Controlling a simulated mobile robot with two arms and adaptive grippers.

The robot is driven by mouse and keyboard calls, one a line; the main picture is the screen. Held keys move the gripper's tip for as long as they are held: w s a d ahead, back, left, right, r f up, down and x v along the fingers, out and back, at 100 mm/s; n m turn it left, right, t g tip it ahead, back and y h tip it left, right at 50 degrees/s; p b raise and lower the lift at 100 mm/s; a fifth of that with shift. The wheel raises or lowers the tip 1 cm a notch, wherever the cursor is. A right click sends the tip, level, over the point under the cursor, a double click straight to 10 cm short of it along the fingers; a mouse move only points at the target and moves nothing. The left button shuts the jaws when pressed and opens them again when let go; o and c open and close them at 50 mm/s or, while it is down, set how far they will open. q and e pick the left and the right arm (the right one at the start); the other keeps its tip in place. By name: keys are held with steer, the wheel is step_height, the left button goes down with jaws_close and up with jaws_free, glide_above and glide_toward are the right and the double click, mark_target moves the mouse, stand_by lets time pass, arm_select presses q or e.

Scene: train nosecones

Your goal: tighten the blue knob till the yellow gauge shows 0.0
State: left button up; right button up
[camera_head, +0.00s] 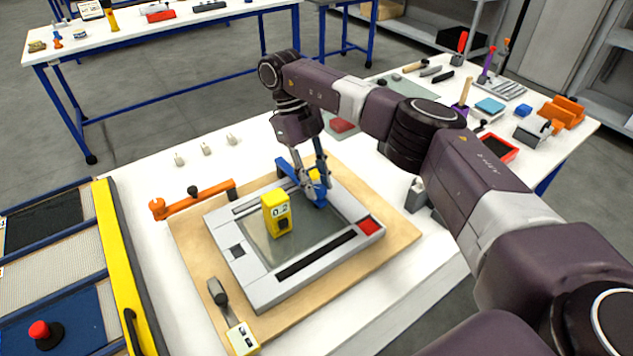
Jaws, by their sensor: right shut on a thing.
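The yellow gauge (276,215) stands upright on the grey framed plate (262,287). Its small display seems to read 0.2, though the digits are tiny. The blue knob (317,194) is at the far right side of the gauge, near the plate's back edge. My right gripper (314,186) comes down from above with its fingers shut on the blue knob. The fingers hide part of the knob. My left gripper is not in view.
The plate lies on a wooden board (190,252) on a white table. An orange clamp (192,199) lies behind left, and a dark-handled tool (232,315) lies in front. A yellow-edged conveyor (122,265) stands left. Assorted tools and an orange block (563,110) are at the back right.

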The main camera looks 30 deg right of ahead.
steer(key=shift+w+d+r+m+y+p, duration=0.15)
steer(key=shift+m+y, duration=0.25)
steer(key=shift+m, duration=0.55)
steer(key=shift+m+y+p, duration=0.15)
steer(key=shift+m+y, duration=0.25)
steer(key=shift+m, duration=0.55)
steer(key=o, duration=1.1)
steer(key=shift+o, duration=0.2)
steer(key=v, duration=0.7)
steer(key=shift+r, duration=0.15)
steer(key=shift+w, duration=0.1)
